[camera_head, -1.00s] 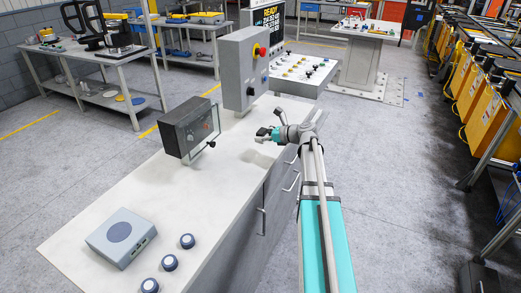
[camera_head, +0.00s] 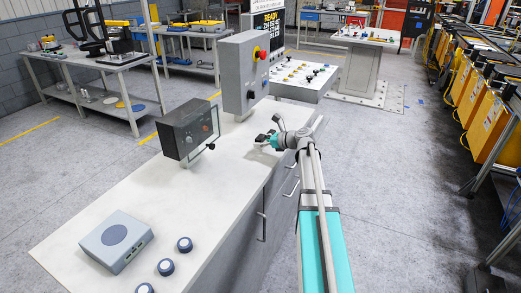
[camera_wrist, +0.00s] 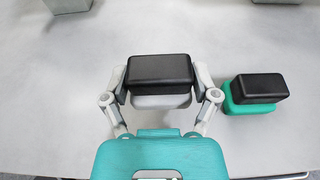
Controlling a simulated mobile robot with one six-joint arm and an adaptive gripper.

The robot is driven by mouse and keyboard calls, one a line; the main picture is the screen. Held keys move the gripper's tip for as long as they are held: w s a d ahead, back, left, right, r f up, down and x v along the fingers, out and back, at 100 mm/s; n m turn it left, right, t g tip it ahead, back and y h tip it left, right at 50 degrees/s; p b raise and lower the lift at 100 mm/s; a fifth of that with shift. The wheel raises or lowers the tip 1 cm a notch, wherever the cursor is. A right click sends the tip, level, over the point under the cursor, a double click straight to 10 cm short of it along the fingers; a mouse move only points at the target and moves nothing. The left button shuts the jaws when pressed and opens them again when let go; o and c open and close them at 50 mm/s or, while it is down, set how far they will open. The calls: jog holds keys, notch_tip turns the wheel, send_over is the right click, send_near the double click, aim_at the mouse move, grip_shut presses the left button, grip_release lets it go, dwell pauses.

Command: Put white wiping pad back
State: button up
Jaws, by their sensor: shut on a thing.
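The white wiping pad (camera_wrist: 161,101) has a black block-shaped top and a pale underside. In the wrist view it sits between the two fingers of my gripper (camera_wrist: 160,82), which is shut on its sides. A similar black block on a teal pad (camera_wrist: 256,94) lies to the right, apart from my gripper. In the head view my gripper (camera_head: 265,139) is low over the white counter near its right edge; the held pad is too small to make out there. Whether the pad touches the counter is unclear.
A dark-faced box on a stand (camera_head: 190,130) and a grey control box with a red button (camera_head: 245,72) stand on the counter (camera_head: 130,205). A grey device (camera_head: 116,241) and several round knobs are at the near end.

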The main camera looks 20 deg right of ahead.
jog(key=shift+f+b, duration=1.25)
jog(key=shift+f, duration=0.25)
jog(key=shift+f, duration=0.15)
jog(key=o, duration=1)
jog(key=shift+r, duration=0.25)
jog(key=p+v, duration=0.3)
jog(key=v, duration=0.9)
jog(key=shift+p, duration=0.35)
